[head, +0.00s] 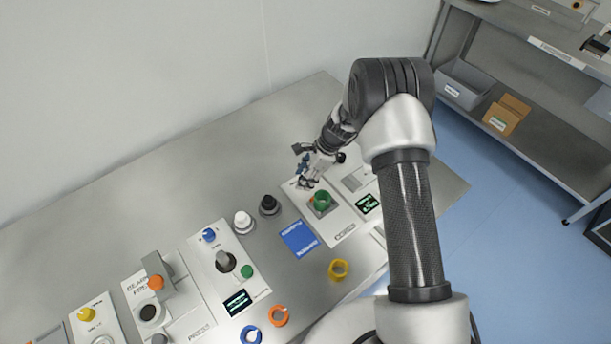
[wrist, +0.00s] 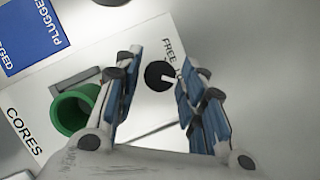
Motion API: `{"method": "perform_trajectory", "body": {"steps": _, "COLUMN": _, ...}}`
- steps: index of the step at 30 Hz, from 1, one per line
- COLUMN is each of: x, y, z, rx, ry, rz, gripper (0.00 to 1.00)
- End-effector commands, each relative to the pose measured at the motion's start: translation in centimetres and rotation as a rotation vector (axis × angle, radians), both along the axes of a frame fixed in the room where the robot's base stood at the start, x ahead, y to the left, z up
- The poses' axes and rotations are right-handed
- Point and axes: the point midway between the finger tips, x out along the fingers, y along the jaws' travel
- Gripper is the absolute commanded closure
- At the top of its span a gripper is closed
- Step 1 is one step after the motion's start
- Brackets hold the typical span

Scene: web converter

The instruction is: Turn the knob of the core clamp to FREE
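The core clamp's knob (wrist: 160,75) is a small round black disc with a pale notch in the wrist view. The printed word FREE (wrist: 172,48) is just above and right of it. My gripper (wrist: 163,72) is open, with one blue-padded finger on each side of the knob in this view. I cannot tell the height gap or whether the fingers touch it. In the head view my gripper (head: 305,178) is over the panel marked CORES (head: 340,231), behind its green core (head: 322,201), and hides the knob. The green core (wrist: 75,112) also shows left of the fingers in the wrist view.
A blue card (head: 298,238) lies left of the panel, and a small dark display (head: 368,203) is on its right. Black (head: 269,205) and white (head: 244,222) knobbed items stand further left. The back left table is clear.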

Motion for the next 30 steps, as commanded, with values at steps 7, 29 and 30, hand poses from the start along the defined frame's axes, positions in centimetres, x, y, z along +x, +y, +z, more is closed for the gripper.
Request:
{"method": "perform_trajectory", "body": {"steps": 7, "x": 0.0, "y": -0.01, "z": 0.02, "rx": 0.0, "ry": 0.0, "rz": 0.0, "gripper": 0.82}}
{"method": "perform_trajectory", "body": {"steps": 29, "x": 0.2, "y": -0.01, "z": -0.04, "rx": 0.0, "ry": -0.003, "rz": 0.147, "gripper": 0.97}}
{"method": "perform_trajectory", "body": {"steps": 30, "x": 0.24, "y": 0.02, "z": -0.04, "rx": 0.0, "ry": -0.002, "rz": 0.177, "gripper": 0.97}}
